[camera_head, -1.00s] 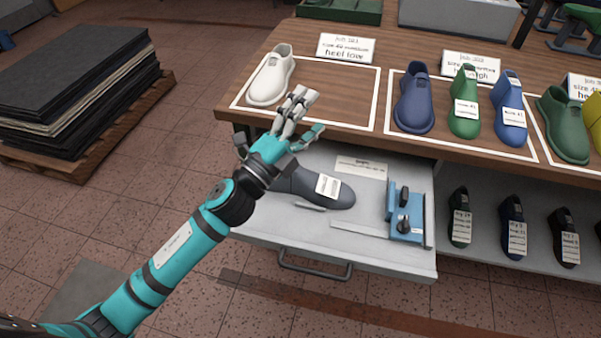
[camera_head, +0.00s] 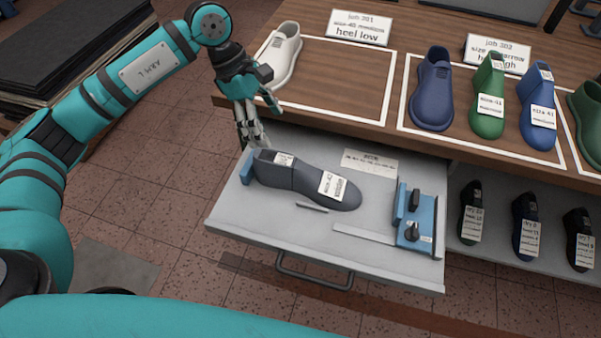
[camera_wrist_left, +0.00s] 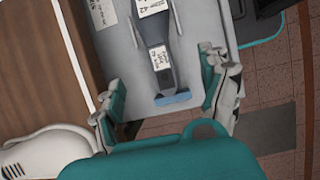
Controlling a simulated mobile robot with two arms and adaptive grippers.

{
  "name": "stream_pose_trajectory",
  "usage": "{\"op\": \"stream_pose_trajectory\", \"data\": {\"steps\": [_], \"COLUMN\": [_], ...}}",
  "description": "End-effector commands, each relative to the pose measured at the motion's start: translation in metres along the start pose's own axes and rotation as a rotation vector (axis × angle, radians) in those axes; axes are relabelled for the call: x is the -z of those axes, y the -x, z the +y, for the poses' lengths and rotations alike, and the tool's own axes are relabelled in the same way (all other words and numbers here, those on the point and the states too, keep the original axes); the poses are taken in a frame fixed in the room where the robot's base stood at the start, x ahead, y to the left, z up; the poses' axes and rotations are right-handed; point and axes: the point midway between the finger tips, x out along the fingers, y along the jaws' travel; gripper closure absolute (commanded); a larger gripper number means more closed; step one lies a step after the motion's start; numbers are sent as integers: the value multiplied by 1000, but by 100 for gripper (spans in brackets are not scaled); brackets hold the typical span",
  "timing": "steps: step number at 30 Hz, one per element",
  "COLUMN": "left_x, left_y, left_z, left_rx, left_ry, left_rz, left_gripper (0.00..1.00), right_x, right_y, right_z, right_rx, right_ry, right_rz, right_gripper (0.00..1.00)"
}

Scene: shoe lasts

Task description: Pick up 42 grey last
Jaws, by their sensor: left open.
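The grey last (camera_head: 290,176) lies lengthwise in the open drawer (camera_head: 228,222), with white labels on its heel end and forepart; one label reads size 42. It also shows in the left wrist view (camera_wrist_left: 157,34), between the open fingers. My left gripper (camera_head: 253,137) points down above the back left of the drawer, near the heel end of the last. It is open and empty and appears apart from the last. A small blue block (camera_head: 247,166) sits at the heel end. My right gripper is not in view.
Blue, green and other lasts stand farther right. A blue fixture (camera_head: 415,222) and a thin metal strip occupy the drawer's right side. Dark lasts stand on the lower shelf.

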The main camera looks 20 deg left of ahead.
Motion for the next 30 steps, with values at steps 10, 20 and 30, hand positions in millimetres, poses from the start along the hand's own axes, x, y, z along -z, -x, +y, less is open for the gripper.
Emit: {"op": "stream_pose_trajectory", "data": {"steps": [10, 20, 30], "left_x": [-2, -1, 2], "left_y": [-74, -101, -144], "left_z": [-1, 1, 5], "left_rx": [4, 2, 1], "left_ry": [2, 2, 1], "left_rz": [-4, -4, -5], "left_gripper": [22, 22, 22], "right_x": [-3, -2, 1], "right_y": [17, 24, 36], "right_z": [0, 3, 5], "right_rx": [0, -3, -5], "right_ry": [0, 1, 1], "right_rz": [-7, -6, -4], "right_gripper": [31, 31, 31]}}
